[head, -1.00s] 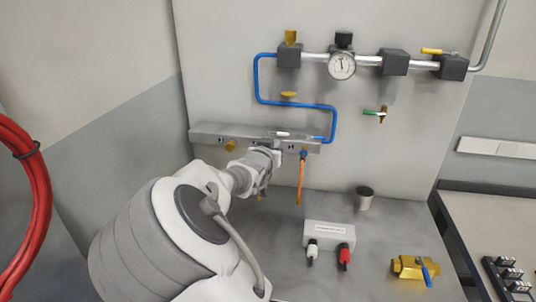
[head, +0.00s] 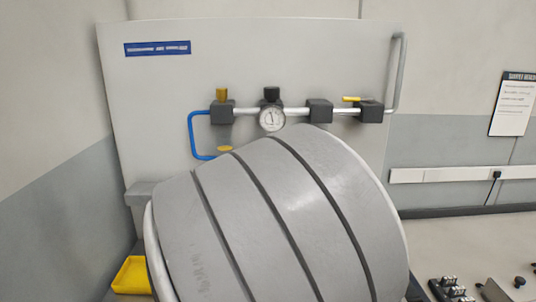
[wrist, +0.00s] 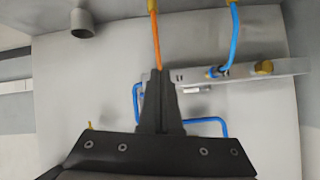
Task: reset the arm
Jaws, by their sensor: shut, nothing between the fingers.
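My gripper (wrist: 160,78) shows in the wrist view, its dark fingers shut together with nothing between them. The wrist picture looks upside down against the head view. The fingertips overlap the grey rail (wrist: 287,68) and the lower end of the orange hose (wrist: 155,38) in the picture; I cannot tell the distance. In the head view my large grey arm link fills the middle and hides the gripper, the rail and most of the bench.
The head view shows a pipe panel (head: 150,85) with a gauge (head: 272,118), black valve blocks (head: 320,110) and a blue pipe (head: 191,135). A yellow bin (head: 131,276) is low left. A side bench (head: 470,240) is at right. A grey cup (wrist: 82,22) shows in the wrist view.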

